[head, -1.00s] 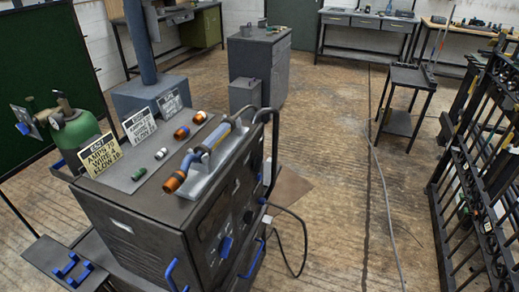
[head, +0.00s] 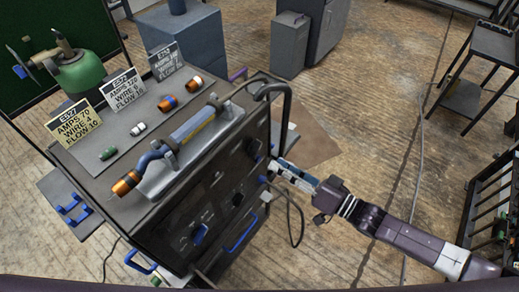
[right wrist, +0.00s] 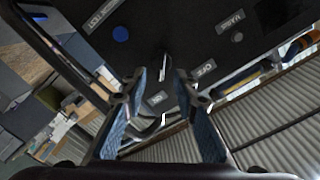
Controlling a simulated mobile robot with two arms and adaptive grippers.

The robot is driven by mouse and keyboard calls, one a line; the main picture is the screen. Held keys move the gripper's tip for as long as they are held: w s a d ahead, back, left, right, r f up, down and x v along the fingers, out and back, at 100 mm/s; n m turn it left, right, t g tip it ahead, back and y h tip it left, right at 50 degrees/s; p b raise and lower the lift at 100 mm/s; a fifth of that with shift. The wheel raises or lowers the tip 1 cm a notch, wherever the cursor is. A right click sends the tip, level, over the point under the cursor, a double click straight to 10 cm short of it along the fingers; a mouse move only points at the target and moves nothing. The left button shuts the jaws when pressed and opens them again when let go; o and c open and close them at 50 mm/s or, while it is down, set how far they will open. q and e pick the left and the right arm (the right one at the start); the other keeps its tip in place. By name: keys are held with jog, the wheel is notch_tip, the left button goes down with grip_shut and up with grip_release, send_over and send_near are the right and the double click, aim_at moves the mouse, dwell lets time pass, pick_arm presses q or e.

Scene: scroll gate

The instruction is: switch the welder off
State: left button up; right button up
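The welder (head: 150,222) is a dark box in the head view, with blue handles and a torch (head: 185,138) lying on top. My right gripper (head: 281,167) reaches in from the right, with its fingertips close to the welder's right-hand side. In the right wrist view, my right gripper (right wrist: 163,78) is open, one finger on each side of a dark switch knob (right wrist: 163,64). Contact with the knob cannot be told. An OFF label (right wrist: 208,67) is right of the fingertips; an ON label (right wrist: 157,98) shows between the fingers. The knob's setting is unclear. My left gripper is not in view.
A blue button (right wrist: 120,34) is on the same panel. Settings cards (head: 122,88) and several coloured nozzles stand on the welder's top. A green gas cylinder (head: 80,75) is behind it. A black gate (head: 490,200) stands at the right, with open floor between.

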aim_at(255, 149)
jog(key=p+x, duration=0.1)
jog(key=x, duration=0.6)
jog(key=shift+w+a, duration=0.25)
jog(key=shift+r, duration=0.15)
jog(key=shift+c, duration=0.3)
grip_shut()
